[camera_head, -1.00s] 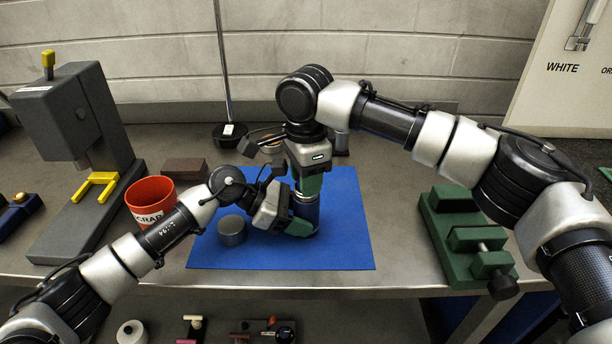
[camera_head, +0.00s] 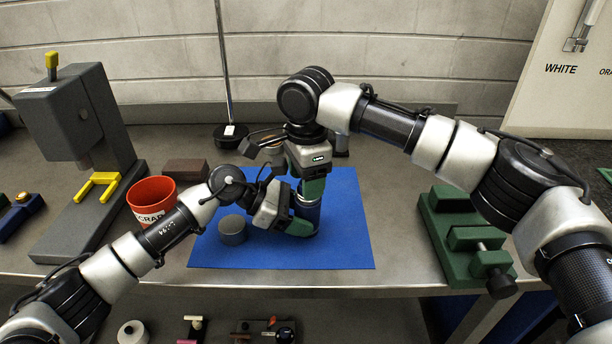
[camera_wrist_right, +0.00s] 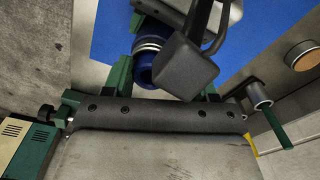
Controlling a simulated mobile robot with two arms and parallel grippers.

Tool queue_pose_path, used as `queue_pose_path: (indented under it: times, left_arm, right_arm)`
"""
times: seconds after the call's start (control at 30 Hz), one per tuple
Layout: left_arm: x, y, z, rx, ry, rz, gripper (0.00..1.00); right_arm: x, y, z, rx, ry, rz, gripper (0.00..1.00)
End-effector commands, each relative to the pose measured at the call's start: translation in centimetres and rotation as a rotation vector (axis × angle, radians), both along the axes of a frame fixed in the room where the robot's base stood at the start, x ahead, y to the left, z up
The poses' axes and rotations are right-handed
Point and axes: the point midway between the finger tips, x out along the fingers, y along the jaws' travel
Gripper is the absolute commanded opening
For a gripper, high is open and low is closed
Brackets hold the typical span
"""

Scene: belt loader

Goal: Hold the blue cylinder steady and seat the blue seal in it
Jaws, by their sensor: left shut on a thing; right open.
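The blue cylinder (camera_head: 307,210) stands on the blue mat (camera_head: 345,245). In the right wrist view the cylinder (camera_wrist_right: 148,48) shows silver bands. My left gripper (camera_head: 303,226) is shut on the cylinder low down, from the left. My right gripper (camera_head: 309,187) is open, pointing down directly above the cylinder. In the right wrist view its fingers (camera_wrist_right: 163,80) stand on either side of a blue ring-like end with a dark centre. I cannot tell whether this ring is the blue seal or the cylinder's own rim. A dark block partly covers that end.
A grey cylinder (camera_head: 232,230) stands on the mat left of the left gripper. A red bin (camera_head: 150,192), a brown block (camera_head: 186,168) and a grey press (camera_head: 80,120) are at left. A green vise (camera_head: 470,240) is at right. The mat's right part is clear.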

Motion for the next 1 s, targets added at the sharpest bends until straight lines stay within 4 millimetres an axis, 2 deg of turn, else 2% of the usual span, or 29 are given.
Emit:
queue_pose_path:
  times: [0.03, 0.17, 0.5, 0.7, 1.0]
  left_arm:
    - [-0.2, -0.1, -0.5, 0.002, 0.010, -0.005, 0.45]
    - [-0.2, -0.1, -0.6, 0.003, 0.010, -0.004, 0.43]
    - [-0.1, 0.1, -0.6, 0.008, 0.008, 0.000, 0.41]
    - [-0.1, 0.1, -0.6, 0.008, 0.008, 0.001, 0.41]
    - [0.0, 0.1, -0.5, 0.008, 0.006, 0.002, 0.41]
  right_arm:
    - [-0.4, 0.0, -1.4, -0.012, 0.020, 0.005, 0.61]
    - [-0.4, 0.1, 0.1, -0.011, 0.019, 0.006, 0.61]
    - [-0.3, 0.1, 8.0, -0.007, 0.015, 0.004, 0.61]
    - [-0.3, 0.1, 11.1, -0.008, 0.015, 0.005, 0.61]
    - [-0.3, 0.0, 12.2, -0.010, 0.015, 0.004, 0.61]
